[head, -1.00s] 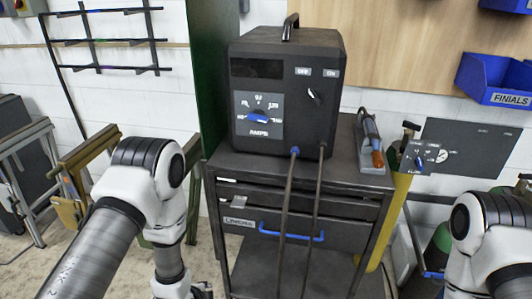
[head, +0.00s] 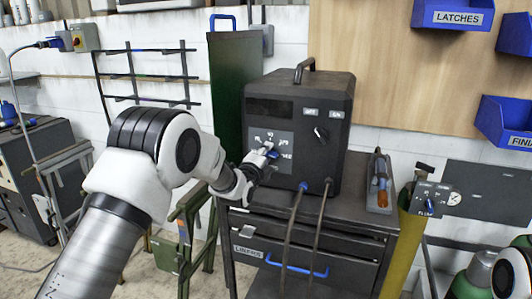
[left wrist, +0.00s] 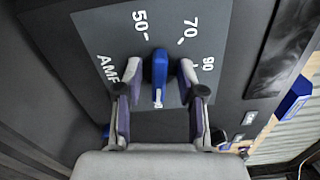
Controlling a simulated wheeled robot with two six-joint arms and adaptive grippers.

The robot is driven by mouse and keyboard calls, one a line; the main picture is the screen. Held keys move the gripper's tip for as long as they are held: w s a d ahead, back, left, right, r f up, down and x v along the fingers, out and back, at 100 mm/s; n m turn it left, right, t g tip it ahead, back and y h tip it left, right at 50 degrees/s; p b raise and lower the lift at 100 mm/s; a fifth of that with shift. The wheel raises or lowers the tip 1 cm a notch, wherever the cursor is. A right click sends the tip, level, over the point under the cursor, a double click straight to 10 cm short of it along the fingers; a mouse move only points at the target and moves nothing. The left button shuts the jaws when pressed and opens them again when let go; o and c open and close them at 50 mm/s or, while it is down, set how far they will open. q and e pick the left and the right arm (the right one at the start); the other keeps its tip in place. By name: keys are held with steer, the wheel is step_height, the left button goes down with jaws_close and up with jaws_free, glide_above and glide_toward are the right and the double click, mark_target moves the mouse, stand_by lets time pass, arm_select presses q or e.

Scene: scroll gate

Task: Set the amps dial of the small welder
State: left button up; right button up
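The small welder (head: 318,165) is a dark box with a top handle, standing on a cart. Its grey amps panel (head: 257,136) faces me. In the left wrist view the blue amps dial (left wrist: 158,68) sits between the fingers, with marks 50, 70 and 90 around it. Its white line points toward the bottom of that view. My left gripper (head: 264,160) is at the panel and largely hides the dial in the head view. Its fingers (left wrist: 161,72) are open, one on each side of the dial, with a visible gap on the right. My right gripper is out of view.
A second black knob (head: 321,133) is on the welder front. Two cables hang from the welder over the cart (head: 345,215). A torch (head: 380,180) lies in a holder at the cart's right. A yellow cylinder (head: 398,250) stands beside the cart.

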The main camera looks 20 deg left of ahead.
arm_select(q)
steer(key=shift+w+f, duration=0.1)
steer(key=shift+c, duration=0.2)
jaws_close()
